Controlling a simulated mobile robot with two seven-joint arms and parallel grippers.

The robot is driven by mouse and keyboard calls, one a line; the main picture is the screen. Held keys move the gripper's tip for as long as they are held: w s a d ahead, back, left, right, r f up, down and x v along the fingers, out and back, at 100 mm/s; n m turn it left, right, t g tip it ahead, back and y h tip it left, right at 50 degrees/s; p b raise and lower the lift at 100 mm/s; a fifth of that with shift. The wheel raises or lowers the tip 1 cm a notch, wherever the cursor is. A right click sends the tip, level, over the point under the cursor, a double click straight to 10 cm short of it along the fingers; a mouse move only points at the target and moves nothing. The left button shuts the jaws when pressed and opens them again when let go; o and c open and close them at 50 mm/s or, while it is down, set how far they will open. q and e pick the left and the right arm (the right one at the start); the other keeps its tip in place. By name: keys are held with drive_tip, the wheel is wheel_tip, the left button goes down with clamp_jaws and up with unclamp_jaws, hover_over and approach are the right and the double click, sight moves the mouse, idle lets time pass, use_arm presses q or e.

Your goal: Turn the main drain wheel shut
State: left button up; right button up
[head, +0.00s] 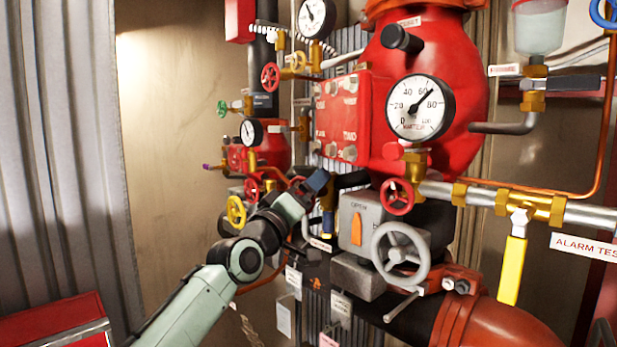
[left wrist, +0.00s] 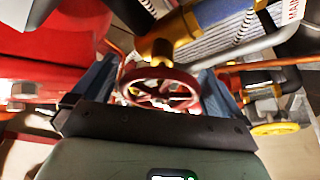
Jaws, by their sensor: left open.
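A red handwheel (left wrist: 160,88) with spokes sits on a brass valve body in the left wrist view. A label starting "MAIN" (left wrist: 293,10) shows at that view's upper right. My left gripper (left wrist: 158,72) is open, with one blue-grey finger on each side of the red wheel. I cannot tell whether the fingers touch its rim. In the head view my left gripper (head: 317,181) reaches in among the valves left of the grey box, and the arm largely hides the wheel there. My right gripper is in neither view.
Right of the gripper are a grey box with an orange lever (head: 357,229) and a large grey handwheel (head: 400,254). A yellow wheel (head: 236,211) and small red wheels crowd the left. A red valve body with a gauge (head: 420,107) stands above.

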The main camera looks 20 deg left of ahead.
use_arm(q)
drive_tip(key=shift+w+d+r, duration=0.1)
drive_tip(key=shift+w+r, duration=0.05)
drive_tip(key=shift+w, duration=0.45)
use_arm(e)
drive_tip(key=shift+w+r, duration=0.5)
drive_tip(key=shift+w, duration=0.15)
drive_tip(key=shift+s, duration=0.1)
use_arm(q)
drive_tip(key=shift+s, duration=0.1)
drive_tip(key=shift+c, duration=0.7)
drive_tip(key=c, duration=0.7)
drive_tip(key=shift+r+m+h+b, duration=0.1)
drive_tip(key=shift+m+h+b, duration=0.2)
drive_tip(key=shift+m+h, duration=0.85)
drive_tip(key=shift+f+m+h+b, duration=0.1)
drive_tip(key=shift+m+h+b, duration=0.25)
drive_tip(key=shift+m, duration=1.65)
drive_tip(key=shift+r+m+h+b, duration=0.1)
drive_tip(key=shift+m+h+b, duration=0.15)
drive_tip(key=shift+m+h, duration=0.95)
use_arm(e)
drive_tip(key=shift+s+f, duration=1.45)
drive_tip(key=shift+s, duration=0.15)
use_arm(q)
drive_tip(key=shift+s+m+y, duration=0.1)
drive_tip(key=shift+m+y, duration=0.3)
drive_tip(key=shift+m, duration=0.25)
